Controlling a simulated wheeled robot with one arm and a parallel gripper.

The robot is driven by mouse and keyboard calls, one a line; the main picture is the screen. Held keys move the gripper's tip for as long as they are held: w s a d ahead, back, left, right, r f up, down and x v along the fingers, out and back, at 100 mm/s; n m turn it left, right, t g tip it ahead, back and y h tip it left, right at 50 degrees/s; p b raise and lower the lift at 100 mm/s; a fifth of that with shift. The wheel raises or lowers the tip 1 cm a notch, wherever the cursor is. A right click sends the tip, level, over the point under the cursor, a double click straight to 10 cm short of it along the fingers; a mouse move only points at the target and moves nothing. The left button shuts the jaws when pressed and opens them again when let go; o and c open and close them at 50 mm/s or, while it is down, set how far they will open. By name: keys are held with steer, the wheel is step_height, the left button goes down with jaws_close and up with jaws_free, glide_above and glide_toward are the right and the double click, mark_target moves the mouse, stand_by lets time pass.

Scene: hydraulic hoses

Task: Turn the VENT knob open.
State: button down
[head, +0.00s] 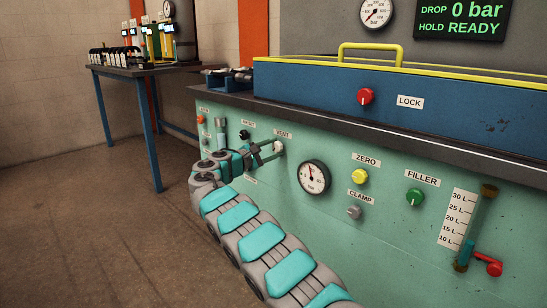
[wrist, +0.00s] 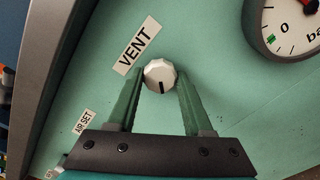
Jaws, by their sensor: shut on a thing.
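The VENT knob is a small white faceted knob (wrist: 160,74) with a black mark pointing down toward my gripper's palm in the wrist view. In the head view the knob (head: 279,146) sits on the green panel just under the VENT label (head: 283,134). The label (wrist: 138,45) lies up and left of the knob in the wrist view. My gripper (head: 271,149) reaches the knob from the left in the head view. Its two green fingers (wrist: 159,84) stand on either side of the knob and are shut on it. The knob's sides at the fingertips are partly hidden.
A pressure gauge (head: 313,177) sits close right of the knob. Further right are the yellow ZERO knob (head: 359,176), grey CLAMP knob (head: 354,212) and green FILLER knob (head: 415,197). The worktop's dark edge (head: 380,135) overhangs the panel above.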

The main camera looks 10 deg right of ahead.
steer(key=m+b, duration=0.2)
steer(key=m, duration=0.1)
steer(key=m+b, duration=0.1)
steer(key=shift+f+m, duration=0.3)
steer(key=shift+m, duration=0.1)
steer(key=m+b, duration=0.2)
steer(key=m, duration=0.1)
steer(key=shift+r+m+b, duration=0.2)
steer(key=shift+m+b, duration=0.55)
steer(key=shift+m, duration=0.35)
steer(key=shift+c, duration=1.5)
jaws_free()
steer(key=shift+r, duration=0.1)
